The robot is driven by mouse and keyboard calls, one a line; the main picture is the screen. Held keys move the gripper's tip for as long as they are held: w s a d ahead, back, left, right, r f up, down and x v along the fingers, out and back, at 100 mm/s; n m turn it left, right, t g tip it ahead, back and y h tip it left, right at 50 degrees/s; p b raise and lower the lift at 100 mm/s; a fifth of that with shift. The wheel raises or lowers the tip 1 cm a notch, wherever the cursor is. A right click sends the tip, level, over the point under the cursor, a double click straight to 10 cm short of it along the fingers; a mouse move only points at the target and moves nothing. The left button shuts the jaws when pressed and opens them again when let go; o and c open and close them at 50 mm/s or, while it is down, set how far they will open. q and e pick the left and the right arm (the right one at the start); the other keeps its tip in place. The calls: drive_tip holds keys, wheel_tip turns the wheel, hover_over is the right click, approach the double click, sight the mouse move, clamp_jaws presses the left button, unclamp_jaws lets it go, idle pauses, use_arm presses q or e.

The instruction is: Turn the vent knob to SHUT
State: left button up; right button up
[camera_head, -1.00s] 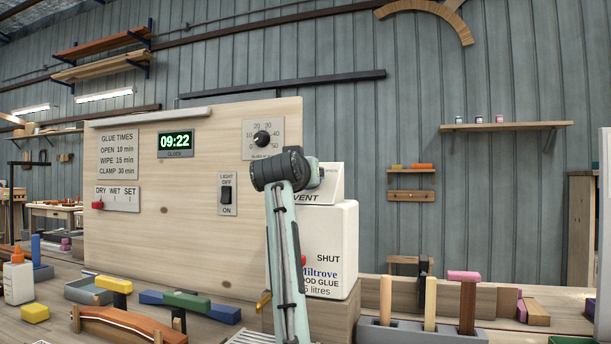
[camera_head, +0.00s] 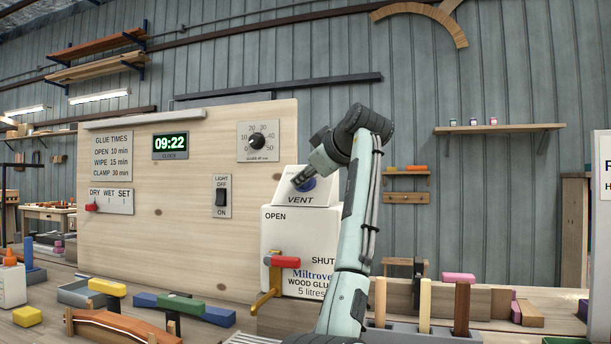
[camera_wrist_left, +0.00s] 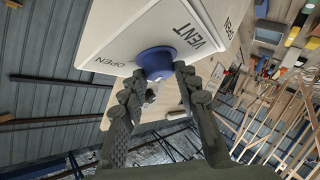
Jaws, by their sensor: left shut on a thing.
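The vent knob is blue and round, on the sloping white panel marked VENT (camera_head: 312,200). In the head view it is mostly covered by my left gripper (camera_head: 303,182), which reaches it from above right. In the left wrist view the knob (camera_wrist_left: 157,60) sits between the fingertips of my left gripper (camera_wrist_left: 158,80), which is shut on it. An OPEN label stands beside the knob there. The knob's pointer and the panel's SHUT mark cannot be made out. My right gripper is in neither view.
Below the panel, a white glue container (camera_head: 320,230) carries a red-handled tap (camera_head: 284,262) with its own OPEN and SHUT labels. A wooden board (camera_head: 150,240) with a dial (camera_head: 257,141) and light switch (camera_head: 221,196) stands left. Blocks and tools crowd the bench.

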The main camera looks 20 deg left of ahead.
use_arm(q)
drive_tip(key=shift+w+r+n+g, duration=0.1)
drive_tip(key=shift+n+g, duration=1.1)
drive_tip(key=shift+n, duration=0.4)
drive_tip(key=o, duration=1.2)
drive_tip(key=shift+c, duration=0.2)
drive_tip(key=shift+d, duration=0.15)
drive_tip(key=v, duration=1.2)
drive_tip(key=shift+w, duration=0.15)
